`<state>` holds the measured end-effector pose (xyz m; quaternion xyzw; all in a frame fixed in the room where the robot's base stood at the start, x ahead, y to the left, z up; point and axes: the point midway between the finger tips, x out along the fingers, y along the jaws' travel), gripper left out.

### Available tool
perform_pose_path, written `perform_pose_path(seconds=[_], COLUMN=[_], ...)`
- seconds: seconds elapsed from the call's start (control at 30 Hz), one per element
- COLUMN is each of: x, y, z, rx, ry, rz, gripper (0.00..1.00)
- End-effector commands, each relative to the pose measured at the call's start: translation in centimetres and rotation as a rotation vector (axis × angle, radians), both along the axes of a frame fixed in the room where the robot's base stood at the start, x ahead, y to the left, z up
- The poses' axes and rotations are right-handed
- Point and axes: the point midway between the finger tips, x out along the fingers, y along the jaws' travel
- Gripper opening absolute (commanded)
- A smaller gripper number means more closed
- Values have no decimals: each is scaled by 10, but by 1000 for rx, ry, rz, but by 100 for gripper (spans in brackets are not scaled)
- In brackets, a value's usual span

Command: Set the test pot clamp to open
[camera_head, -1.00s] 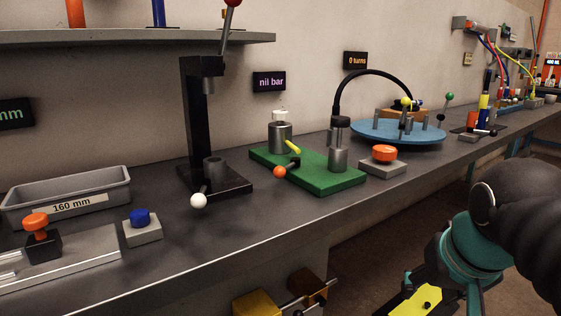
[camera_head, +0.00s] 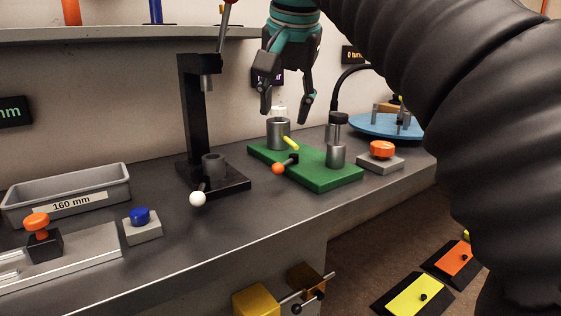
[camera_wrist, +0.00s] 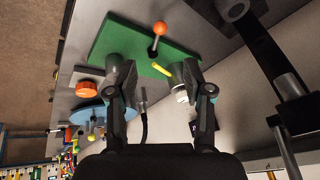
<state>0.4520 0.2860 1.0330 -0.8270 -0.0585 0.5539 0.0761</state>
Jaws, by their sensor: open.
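A green base plate (camera_head: 325,178) on the bench carries two metal pots. The left pot (camera_head: 278,134) has a white top and the right pot (camera_head: 336,153) a dark cap. Between them are a short yellow bar (camera_head: 291,143) and a lever with an orange ball (camera_head: 278,168), pointing toward the bench front. I cannot tell which part is the test pot clamp. My gripper (camera_head: 285,108) is open and empty, pointing down above the plate's left end. In the wrist view the orange ball (camera_wrist: 160,28) and yellow bar (camera_wrist: 161,69) show beyond and between the fingers (camera_wrist: 152,78).
A black press stand (camera_head: 190,110) with a white-ball lever (camera_head: 197,199) stands left of the plate. An orange button (camera_head: 382,149) on a grey block and a blue round table (camera_head: 370,124) are to the right. My arm hides the bench's far right.

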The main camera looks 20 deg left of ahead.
Motion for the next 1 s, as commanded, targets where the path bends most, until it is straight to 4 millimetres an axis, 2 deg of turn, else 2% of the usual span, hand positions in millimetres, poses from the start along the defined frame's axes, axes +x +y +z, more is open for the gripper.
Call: perform_pose_path(seconds=[0.17,0.7,1.0], x=[6,43,51], y=[4,20,25], z=[-18,-104,-123], rx=[-1,0,1], ry=[1,1,0], rz=[-1,0,0], gripper=[51,51,51])
